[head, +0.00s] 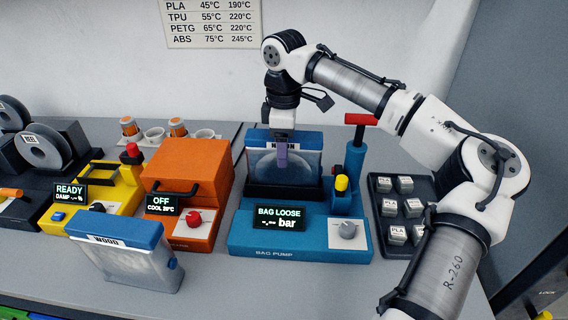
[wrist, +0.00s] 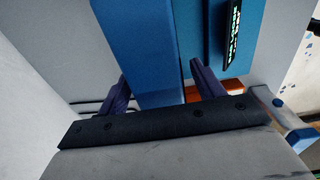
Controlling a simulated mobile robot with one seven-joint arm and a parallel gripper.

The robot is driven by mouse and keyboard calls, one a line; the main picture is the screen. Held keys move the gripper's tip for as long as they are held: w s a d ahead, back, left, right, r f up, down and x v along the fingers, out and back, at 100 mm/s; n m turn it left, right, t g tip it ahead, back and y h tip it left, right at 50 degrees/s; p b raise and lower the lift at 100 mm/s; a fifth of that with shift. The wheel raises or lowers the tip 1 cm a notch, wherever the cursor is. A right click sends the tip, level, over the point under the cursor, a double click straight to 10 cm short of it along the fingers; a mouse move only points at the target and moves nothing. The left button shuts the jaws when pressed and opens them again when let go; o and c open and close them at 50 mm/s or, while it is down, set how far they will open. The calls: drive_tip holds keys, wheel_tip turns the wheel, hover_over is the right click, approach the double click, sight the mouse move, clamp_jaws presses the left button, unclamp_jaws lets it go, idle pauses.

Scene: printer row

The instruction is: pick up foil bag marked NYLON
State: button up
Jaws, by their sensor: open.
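A clear bag with a blue top band (head: 310,141) stands upright in the blue bag pump (head: 300,238). Its label is mostly hidden behind my gripper; only what looks like an N shows. My gripper (head: 282,157) points down at the top of this bag. In the wrist view the two purple fingers of my gripper (wrist: 163,84) are apart, with a blue band (wrist: 150,60), apparently the bag's top, between them. I cannot tell whether either finger touches it. A second bag marked WOOD (head: 125,262) stands at the front left.
The pump has a red-handled blue cylinder (head: 355,155) at its right and a display reading BAG LOOSE (head: 279,217). An orange box (head: 185,165) is to its left, and a black tray of small blocks (head: 402,235) to its right. The front counter is mostly clear.

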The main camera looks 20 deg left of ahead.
clamp_jaws()
drive_tip(key=shift+r, duration=0.15)
idle(0.4)
